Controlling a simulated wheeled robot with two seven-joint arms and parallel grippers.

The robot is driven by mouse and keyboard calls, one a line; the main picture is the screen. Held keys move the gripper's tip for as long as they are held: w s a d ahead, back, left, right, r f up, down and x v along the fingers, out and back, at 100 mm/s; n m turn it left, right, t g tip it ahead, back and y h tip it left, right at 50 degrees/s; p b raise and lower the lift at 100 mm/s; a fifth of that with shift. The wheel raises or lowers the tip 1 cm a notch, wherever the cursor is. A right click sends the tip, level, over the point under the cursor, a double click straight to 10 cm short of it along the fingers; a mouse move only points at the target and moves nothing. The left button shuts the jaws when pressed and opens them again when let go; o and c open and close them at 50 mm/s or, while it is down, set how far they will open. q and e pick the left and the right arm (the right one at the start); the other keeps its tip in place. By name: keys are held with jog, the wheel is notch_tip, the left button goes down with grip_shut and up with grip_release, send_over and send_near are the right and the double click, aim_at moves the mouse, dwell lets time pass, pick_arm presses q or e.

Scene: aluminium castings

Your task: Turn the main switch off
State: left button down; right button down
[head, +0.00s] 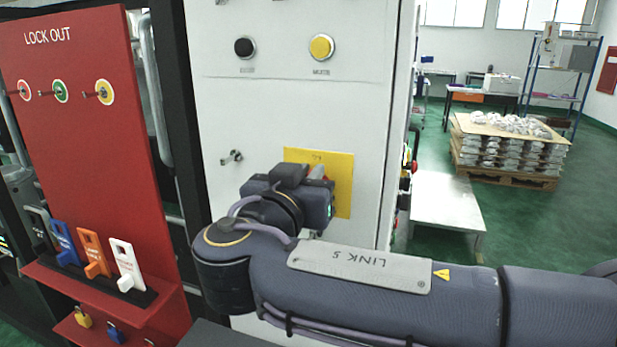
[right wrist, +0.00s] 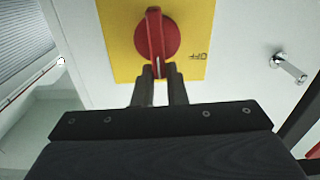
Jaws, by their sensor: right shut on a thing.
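The main switch is a red rotary knob (right wrist: 155,33) on a yellow plate (right wrist: 112,30). In the right wrist view its handle stands upright in the picture, with a white line at its lower end, and upside-down OFF lettering is at its right. In the head view the yellow plate (head: 342,200) is on the pale cabinet, and only a bit of red shows past my gripper. My right gripper (right wrist: 157,72) is shut on the lower end of the handle, one finger on each side. My left gripper is not in view.
The cabinet (head: 270,110) also bears a black button (head: 244,47), a yellow button (head: 321,47) and a small metal latch (head: 231,157). A red lock-out board (head: 85,150) with tags and padlocks stands at the left. A loaded pallet (head: 508,170) is farther off at the right.

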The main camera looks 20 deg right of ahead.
jog(key=shift+w+a+f+n+b, duration=0.25)
jog(key=shift+a+f+n+b, duration=0.15)
jog(key=shift+n, duration=1.5)
jog(key=shift+w+a+f+n+b, duration=0.25)
jog(key=shift+f+n+b, duration=0.2)
jog(key=shift+n, duration=1.45)
jog(key=shift+w+a+f+n+b, duration=0.2)
jog(key=shift+a+f+n+b, duration=0.2)
jog(key=shift+n, duration=1.5)
